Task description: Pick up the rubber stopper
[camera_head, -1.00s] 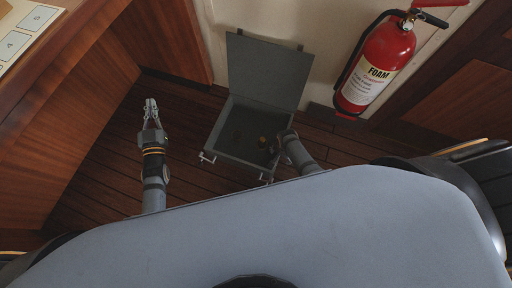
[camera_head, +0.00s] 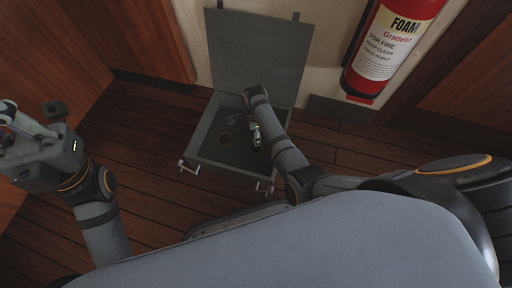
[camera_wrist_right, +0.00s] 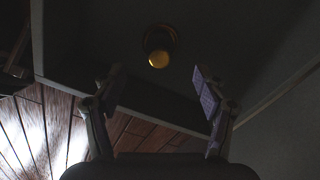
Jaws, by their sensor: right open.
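A small round dark brown thing, which looks like the rubber stopper (camera_head: 225,139), lies on the floor of an open grey metal box (camera_head: 187,160). In the right wrist view the stopper (camera_wrist_right: 160,46) is a dark round shape with an amber face, beyond the fingertips and near the middle between them. My right gripper (camera_wrist_right: 158,80) is open, with nothing between its fingers. In the head view my right gripper (camera_head: 238,122) is inside the box, partly hidden by its own arm. My left gripper (camera_head: 8,112) is at the left edge, its fingers partly cut off.
The box lid (camera_head: 257,52) stands open at the back. Latches show on the front rim. A red fire extinguisher (camera_head: 392,47) is on the wall at right. Wooden panels stand left and right. The plank floor (camera_head: 140,125) left of the box is clear.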

